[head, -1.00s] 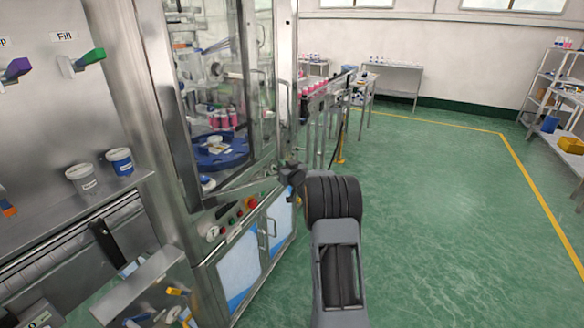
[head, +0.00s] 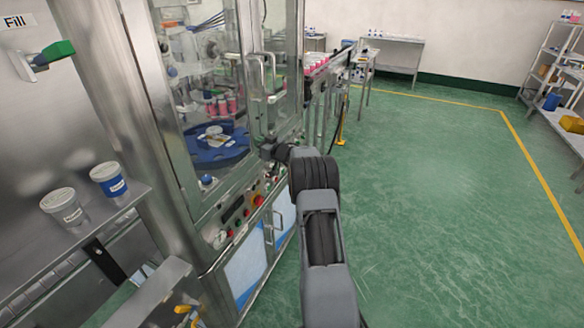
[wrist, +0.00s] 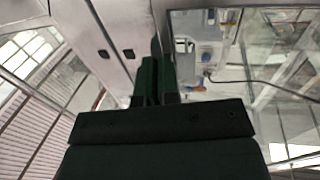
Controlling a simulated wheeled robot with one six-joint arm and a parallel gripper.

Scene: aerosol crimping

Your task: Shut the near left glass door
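The near left glass door (head: 205,80) is a tall metal-framed pane on the front of the steel machine. In the head view it looks nearly in line with the machine front; I cannot tell whether a small gap remains. A bar handle (head: 264,72) stands near its far edge. My gripper (head: 268,150) is at the lower far corner of the door, partly hidden by my wrist. In the wrist view my gripper's two dark green fingers (wrist: 157,82) are side by side with nothing visible held between them, close to a metal frame and glass. Contact is unclear.
Control buttons and a red knob (head: 258,200) sit below the door. A blue turntable (head: 215,148) is behind the glass. White tubs (head: 62,205) stand on a steel shelf at left. A conveyor (head: 325,68) runs behind. Green floor (head: 430,200) at right is clear.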

